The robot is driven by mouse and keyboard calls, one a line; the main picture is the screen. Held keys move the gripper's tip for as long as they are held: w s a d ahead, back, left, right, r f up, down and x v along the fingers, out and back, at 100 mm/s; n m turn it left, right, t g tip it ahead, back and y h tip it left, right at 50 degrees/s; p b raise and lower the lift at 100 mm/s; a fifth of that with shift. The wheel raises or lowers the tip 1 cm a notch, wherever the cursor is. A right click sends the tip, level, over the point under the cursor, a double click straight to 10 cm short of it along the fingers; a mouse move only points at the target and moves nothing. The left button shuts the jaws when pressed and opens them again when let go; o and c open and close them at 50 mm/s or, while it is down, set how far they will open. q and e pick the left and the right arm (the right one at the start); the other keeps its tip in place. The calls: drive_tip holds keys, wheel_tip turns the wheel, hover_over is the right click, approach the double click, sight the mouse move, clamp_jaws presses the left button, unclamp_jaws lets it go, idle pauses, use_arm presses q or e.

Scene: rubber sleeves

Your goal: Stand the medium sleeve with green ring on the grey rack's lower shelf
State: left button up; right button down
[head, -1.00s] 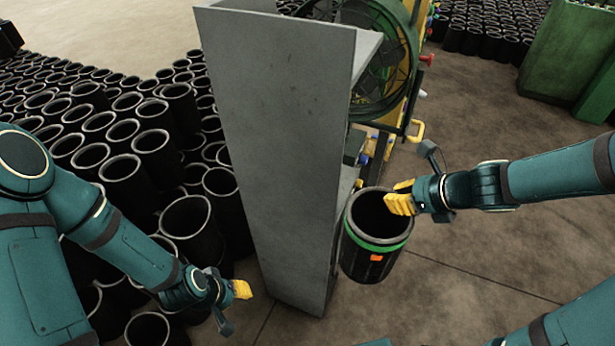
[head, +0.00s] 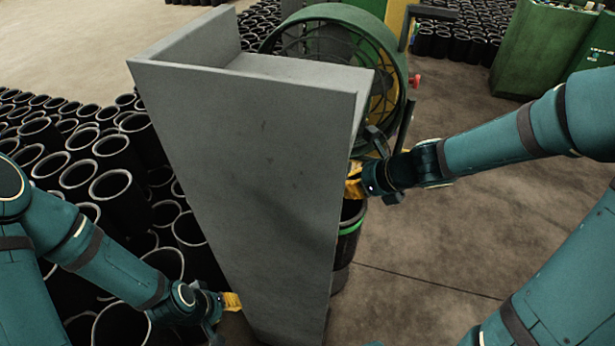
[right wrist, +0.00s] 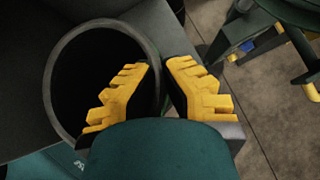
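The medium sleeve (head: 347,240) is a black tube with a green ring. In the head view it is upright and partly hidden behind the grey rack's (head: 245,150) side panel. My right gripper (head: 356,182) is at its rim. In the right wrist view my right gripper (right wrist: 157,90) has one yellow finger inside the sleeve's mouth (right wrist: 75,85) and one outside, closed on the wall. Grey rack surfaces lie around the sleeve there. The lower shelf is hidden in the head view, so I cannot tell whether the sleeve touches it. My left gripper (head: 232,302) is empty, left of the rack.
Many black sleeves (head: 115,190) stand left of the rack. A green round fan-like machine (head: 340,45) is behind it. The brown floor (head: 450,240) right of the rack is clear.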

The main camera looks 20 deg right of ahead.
drive_tip(key=w+a+f+b, duration=0.2)
drive_tip(key=w+a+f, duration=0.1)
drive_tip(key=w+a, duration=0.3)
drive_tip(key=shift+w+a+f, duration=0.15)
drive_tip(key=shift+w+a, duration=0.25)
drive_tip(key=shift+w, duration=0.85)
drive_tip(key=c, duration=1.5)
unclamp_jaws()
drive_tip(key=shift+f, duration=0.15)
drive_tip(key=o, duration=0.4)
drive_tip(key=shift+c, duration=0.2)
